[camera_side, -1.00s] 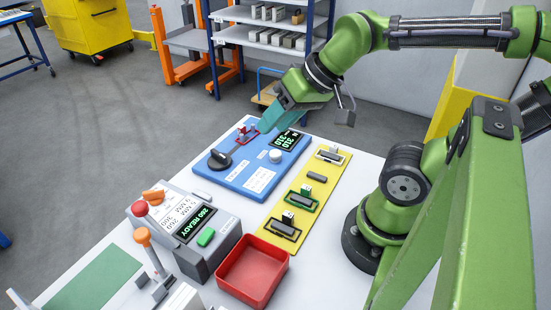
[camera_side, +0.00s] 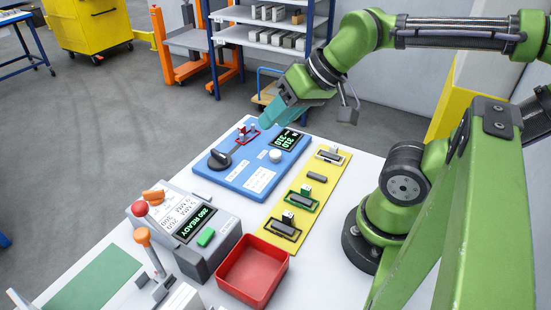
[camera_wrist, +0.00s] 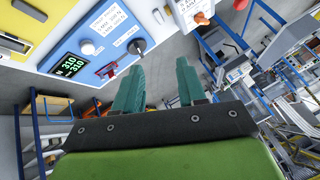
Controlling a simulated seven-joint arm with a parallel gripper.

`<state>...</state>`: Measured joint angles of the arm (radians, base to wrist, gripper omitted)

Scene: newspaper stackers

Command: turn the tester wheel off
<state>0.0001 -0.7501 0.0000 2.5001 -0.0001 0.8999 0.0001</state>
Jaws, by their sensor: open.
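The blue tester board (camera_side: 228,178) lies on the white table. It carries a black knob with a pointer (camera_side: 219,160), a white round knob (camera_side: 275,156), a red bracket-like part (camera_side: 249,134) and a dark display (camera_side: 287,139) reading 310 over 310. I cannot tell for sure which knob is the tester wheel. The wrist view also shows the black knob (camera_wrist: 137,46) and the white knob (camera_wrist: 88,47). My gripper (camera_side: 266,122) is above the board's far edge, touching nothing that I can see. Its teal fingers (camera_wrist: 158,84) are apart and empty.
A yellow strip (camera_side: 272,222) with several small fixtures lies right of the board. A grey box (camera_side: 196,257) with a lit display and green button, and a red tray (camera_side: 252,274), are nearer the front. A shelf rack (camera_side: 268,38) stands behind.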

